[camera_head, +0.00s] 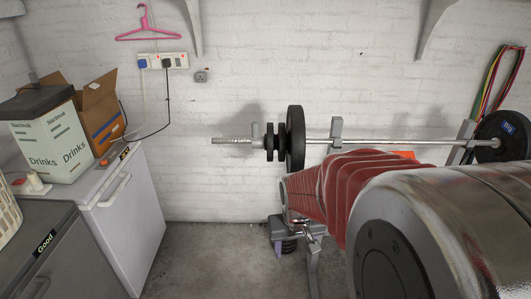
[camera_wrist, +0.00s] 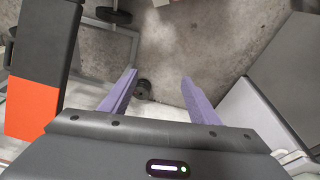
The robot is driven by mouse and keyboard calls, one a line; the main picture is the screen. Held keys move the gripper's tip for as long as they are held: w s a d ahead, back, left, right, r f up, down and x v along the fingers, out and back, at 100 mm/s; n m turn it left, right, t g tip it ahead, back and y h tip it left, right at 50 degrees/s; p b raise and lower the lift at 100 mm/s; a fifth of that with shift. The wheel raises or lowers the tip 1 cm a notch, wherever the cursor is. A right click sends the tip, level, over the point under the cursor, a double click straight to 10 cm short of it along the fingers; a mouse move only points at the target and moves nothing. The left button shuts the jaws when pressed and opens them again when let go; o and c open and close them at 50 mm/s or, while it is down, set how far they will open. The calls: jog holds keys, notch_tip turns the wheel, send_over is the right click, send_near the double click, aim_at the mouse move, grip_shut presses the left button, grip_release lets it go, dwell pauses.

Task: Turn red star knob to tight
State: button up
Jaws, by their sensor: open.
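I cannot make out a red star knob in either view. My gripper (camera_wrist: 158,77) is open in the wrist view, its two purple fingers apart with nothing held between them. It points down toward the concrete floor. A dark round object (camera_wrist: 143,90) shows low down beside the left finger, apart from it as far as I can tell. A barbell (camera_head: 385,141) with black plates lies across a rack at the wall in the head view. My red-sleeved arm hides much of what stands below the barbell.
A white chest cabinet (camera_head: 125,215) stands at the left with a drinks box (camera_head: 50,145) and an open cardboard box (camera_head: 100,110) on or behind it. An orange and black padded piece (camera_wrist: 25,100) is close at the wrist view's left. Bare floor (camera_head: 205,260) lies between cabinet and rack.

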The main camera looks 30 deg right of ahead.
jog(key=w+d+f+m+t+h, duration=0.15)
jog(key=w+d+f, duration=0.35)
jog(key=d+f, duration=0.8)
jog(key=w+d+f+m+t+h, duration=0.1)
jog(key=w+d+f+t+h, duration=0.2)
jog(key=d+f, duration=1.05)
jog(key=w+d+r+t, duration=0.3)
jog(key=w+d+t, duration=0.1)
jog(key=w+d, duration=0.15)
notch_tip(320, 180, up, 9)
jog(key=w+d+n+t+h, duration=0.1)
jog(key=w+t+h, duration=0.1)
jog(key=t, duration=0.3)
jog(key=shift+w+r+n+h, duration=0.2)
jog(key=shift+w+n+h, duration=0.15)
jog(key=shift+h, duration=0.1)
jog(key=shift+w+d, duration=0.1)
jog(key=shift+w, duration=0.05)
jog(key=x, duration=1.3)
jog(key=shift+w, duration=0.3)
